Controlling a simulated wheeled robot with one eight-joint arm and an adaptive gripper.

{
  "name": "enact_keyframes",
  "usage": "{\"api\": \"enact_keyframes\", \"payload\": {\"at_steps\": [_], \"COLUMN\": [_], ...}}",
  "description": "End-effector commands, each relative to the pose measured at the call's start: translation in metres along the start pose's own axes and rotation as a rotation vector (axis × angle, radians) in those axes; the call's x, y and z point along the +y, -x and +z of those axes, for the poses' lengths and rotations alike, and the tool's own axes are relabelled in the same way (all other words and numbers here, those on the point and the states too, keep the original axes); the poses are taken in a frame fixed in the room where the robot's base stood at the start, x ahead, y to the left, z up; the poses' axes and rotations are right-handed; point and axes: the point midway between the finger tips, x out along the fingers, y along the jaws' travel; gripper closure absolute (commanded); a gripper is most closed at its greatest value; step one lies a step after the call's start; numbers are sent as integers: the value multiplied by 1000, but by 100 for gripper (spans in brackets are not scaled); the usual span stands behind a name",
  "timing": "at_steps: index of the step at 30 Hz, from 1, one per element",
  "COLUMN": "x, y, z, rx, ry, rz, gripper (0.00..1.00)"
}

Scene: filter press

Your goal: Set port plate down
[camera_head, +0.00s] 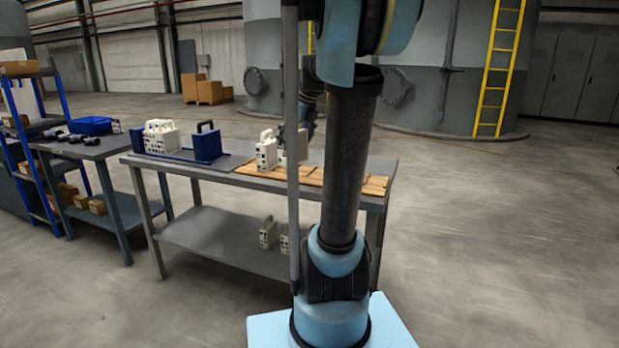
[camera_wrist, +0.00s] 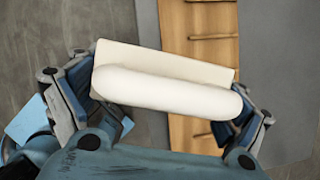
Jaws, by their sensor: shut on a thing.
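A white port plate with a rounded top handle (camera_wrist: 165,92) is between the fingers of my gripper (camera_wrist: 172,105) in the wrist view. The fingers are shut on it from both sides. In the head view my gripper (camera_head: 306,112) is partly behind my arm and a grey post, with the held plate (camera_head: 303,147) below it. The wooden slotted board (camera_wrist: 205,72) lies under the plate; it also shows in the head view (camera_head: 376,184). I cannot tell whether the plate touches the board. Another white port plate (camera_head: 266,152) stands upright on the board's left part.
The grey table (camera_head: 210,178) carries a blue base with white plates (camera_head: 160,138) and a dark blue block with a handle (camera_head: 207,143). White plates (camera_head: 268,232) stand on its lower shelf. A side bench (camera_head: 95,148) is at left. The board's right end is bare.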

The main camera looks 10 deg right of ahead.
Motion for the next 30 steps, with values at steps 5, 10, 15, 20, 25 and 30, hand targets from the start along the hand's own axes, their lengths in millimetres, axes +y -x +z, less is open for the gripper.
{"api": "enact_keyframes", "payload": {"at_steps": [5,10,15,20,25,30], "x": [-11,-32,-52,-66,-74,-75], "y": [-1,-5,-13,-21,-26,-44], "z": [18,52,86,108,118,114], "rx": [1,4,3,2,0,0], "ry": [37,115,197,254,285,291], "rz": [16,48,82,105,118,121], "gripper": [44,44,44,44,44,44]}}
